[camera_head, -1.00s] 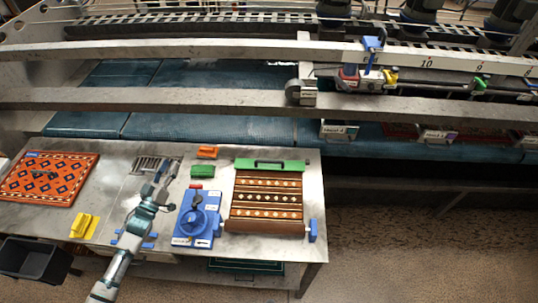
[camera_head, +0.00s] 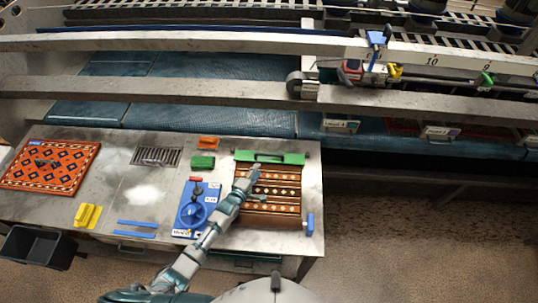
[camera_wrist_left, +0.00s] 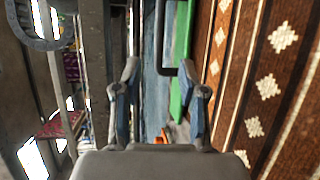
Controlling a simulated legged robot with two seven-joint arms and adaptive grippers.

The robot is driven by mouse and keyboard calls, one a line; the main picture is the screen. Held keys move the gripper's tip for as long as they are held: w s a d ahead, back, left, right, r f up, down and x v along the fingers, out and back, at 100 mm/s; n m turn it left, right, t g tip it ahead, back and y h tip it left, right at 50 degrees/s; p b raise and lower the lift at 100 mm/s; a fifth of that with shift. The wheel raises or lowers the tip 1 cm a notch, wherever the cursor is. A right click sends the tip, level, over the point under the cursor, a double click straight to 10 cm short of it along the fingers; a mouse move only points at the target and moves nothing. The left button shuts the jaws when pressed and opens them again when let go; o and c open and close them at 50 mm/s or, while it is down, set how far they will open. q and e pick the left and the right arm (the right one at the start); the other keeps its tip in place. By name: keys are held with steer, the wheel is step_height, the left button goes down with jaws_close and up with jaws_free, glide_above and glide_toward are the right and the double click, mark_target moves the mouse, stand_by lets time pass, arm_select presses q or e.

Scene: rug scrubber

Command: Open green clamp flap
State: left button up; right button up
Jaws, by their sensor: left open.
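The green clamp flap (camera_head: 285,159) with its dark handle lies across the far end of the brown patterned rug (camera_head: 285,205) on the metal table. The flap appears down against the rug's end. My left gripper (camera_head: 255,170) is over the rug's far left part, just in front of the flap's left half. In the left wrist view the gripper (camera_wrist_left: 160,75) is open and empty, with the green flap (camera_wrist_left: 181,45) and part of its dark handle between and beyond the fingers. The rug (camera_wrist_left: 265,85) fills the right side there. My right gripper is not in view.
A blue dial unit (camera_head: 190,214) and a green block (camera_head: 203,162) stand left of the rug. An orange block (camera_head: 208,142), yellow block (camera_head: 87,215) and red patterned rug (camera_head: 50,168) are also on the table. A grey rail (camera_head: 200,90) runs behind.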

mark_target(269, 155)
arm_select(q)
steer(key=x, duration=0.4)
steer(key=shift+w+f+b, duration=0.25)
steer(key=shift+w+b, duration=0.15)
steer(key=b+x, duration=0.4)
steer(key=x, duration=0.1)
steer(key=shift+w+d+f+b, duration=0.1)
steer(key=shift+d+f+b, duration=0.1)
steer(key=shift+d+b, duration=0.2)
steer(key=shift+w+d+b, duration=0.35)
steer(key=shift+w, duration=0.25)
steer(key=shift+a+r, duration=0.1)
steer(key=shift+a, duration=0.15)
steer(key=shift+a, duration=0.1)
steer(key=c, duration=0.7)
jaws_close()
